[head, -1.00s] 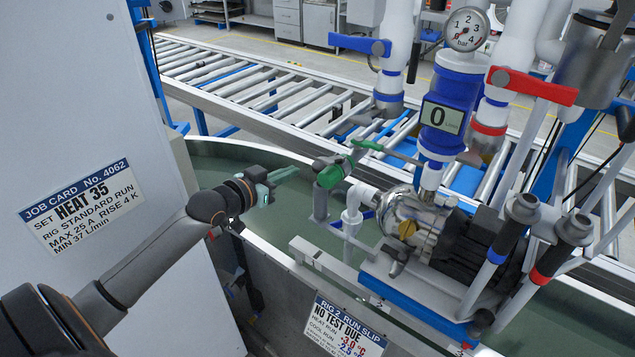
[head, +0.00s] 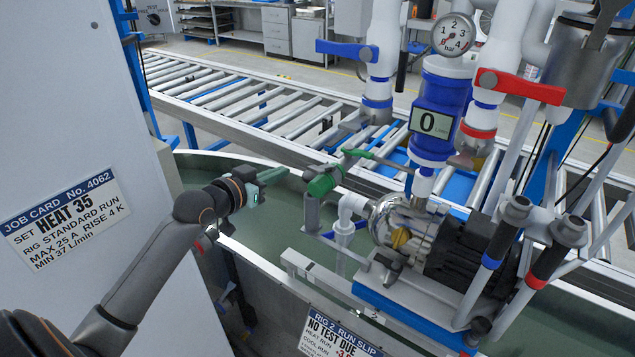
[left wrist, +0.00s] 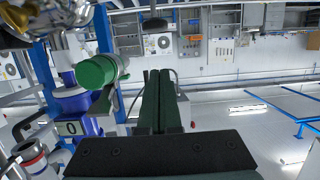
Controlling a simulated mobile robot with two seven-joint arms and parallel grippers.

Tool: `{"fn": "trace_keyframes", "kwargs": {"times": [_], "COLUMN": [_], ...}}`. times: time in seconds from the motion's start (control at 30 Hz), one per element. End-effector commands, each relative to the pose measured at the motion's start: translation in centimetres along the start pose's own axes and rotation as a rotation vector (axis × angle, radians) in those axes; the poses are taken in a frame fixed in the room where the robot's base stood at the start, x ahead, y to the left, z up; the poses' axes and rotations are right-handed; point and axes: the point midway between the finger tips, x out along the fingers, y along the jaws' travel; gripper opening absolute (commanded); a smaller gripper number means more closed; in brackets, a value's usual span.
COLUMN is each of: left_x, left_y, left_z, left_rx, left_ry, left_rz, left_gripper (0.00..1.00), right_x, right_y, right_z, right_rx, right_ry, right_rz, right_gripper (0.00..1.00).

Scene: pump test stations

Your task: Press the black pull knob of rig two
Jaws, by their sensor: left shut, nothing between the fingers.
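Rig two's pump unit (head: 410,232) stands right of centre in the head view, above its run slip (head: 340,338). I cannot make out for sure which part is the black pull knob. My left gripper (head: 284,174) is shut and empty, in the air left of the rig. Its tips point at a green handle (head: 322,183), with a small gap seen between them in the picture. In the left wrist view the shut fingers (left wrist: 158,100) point away, with the green handle (left wrist: 97,72) to their left. My right gripper is not in view.
A blue body with a display reading 0 (head: 435,122) and a pressure gauge (head: 453,35) rise above the pump. A blue lever (head: 345,49) and red lever (head: 520,85) stick out nearby. A roller conveyor (head: 235,97) runs behind. A job card (head: 66,220) hangs on a grey panel at left.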

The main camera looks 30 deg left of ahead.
Motion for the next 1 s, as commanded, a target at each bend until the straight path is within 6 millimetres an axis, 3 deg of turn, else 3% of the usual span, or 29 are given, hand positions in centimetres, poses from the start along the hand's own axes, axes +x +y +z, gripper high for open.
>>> {"fn": "trace_keyframes", "kwargs": {"times": [0.2, 0.67, 0.87, 1.0], "left_x": [-0.5, -0.8, 0.7, 3.1], "left_y": [0.2, 0.2, 0.3, 0.3], "left_z": [-1.3, -1.7, -1.8, -1.8], "left_rx": [-0.003, 0.003, -0.002, -0.003], "left_ry": [0.002, -0.005, -0.004, -0.004], "left_rz": [0.014, 0.021, 0.022, 0.022], "left_gripper": [0.00, 0.00, 0.00, 0.00], "right_x": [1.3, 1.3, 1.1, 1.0], "right_y": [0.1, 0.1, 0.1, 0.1], "right_z": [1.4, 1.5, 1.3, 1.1], "right_rx": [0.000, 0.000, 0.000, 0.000], "right_ry": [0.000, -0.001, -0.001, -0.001], "right_rz": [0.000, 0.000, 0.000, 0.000], "right_gripper": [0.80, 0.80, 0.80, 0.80]}}
